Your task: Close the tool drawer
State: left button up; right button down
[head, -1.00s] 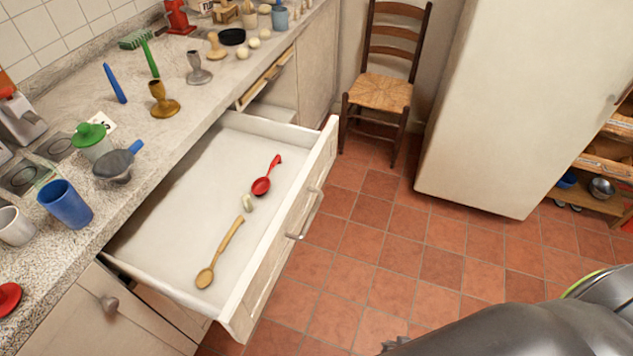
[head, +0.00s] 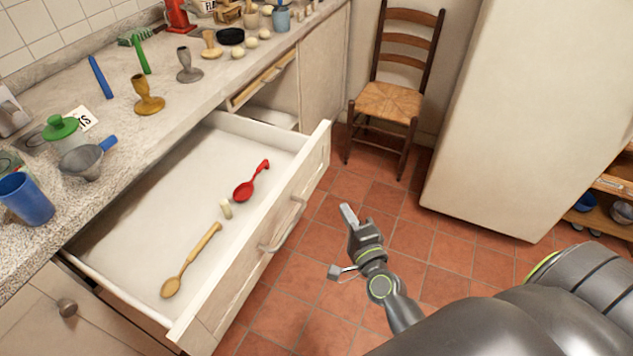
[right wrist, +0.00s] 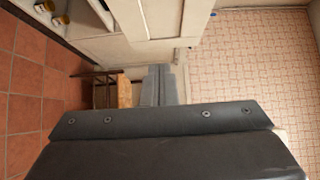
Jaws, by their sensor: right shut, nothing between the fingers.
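The tool drawer (head: 110,222) is pulled far out of the counter in the head view. My left gripper is not in view.
The counter (head: 140,112) holds candlesticks, a blue cup (head: 26,199) and a funnel (head: 86,160). A second opening (head: 268,90) shows beyond the drawer. A wooden chair (head: 390,100) and a large pale cabinet or fridge (head: 510,120) stand behind. The tiled floor (head: 440,240) beside the drawer is clear.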

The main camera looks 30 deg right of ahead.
jog(key=p, duration=0.1)
send_near(312, 172)
jog(key=w+d, duration=0.2)
jog(key=d, duration=0.1)
jog(key=w, duration=0.1)
jog(key=w+a, duration=0.1)
jog(key=w, duration=0.1)
jog(key=shift+a+f, duration=0.15)
jog(key=shift+a, duration=0.1)
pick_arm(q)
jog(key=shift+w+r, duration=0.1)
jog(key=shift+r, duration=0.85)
pick_arm(e)
jog(key=shift+w+a, duration=0.3)
jog(key=shift+w, duration=0.1)
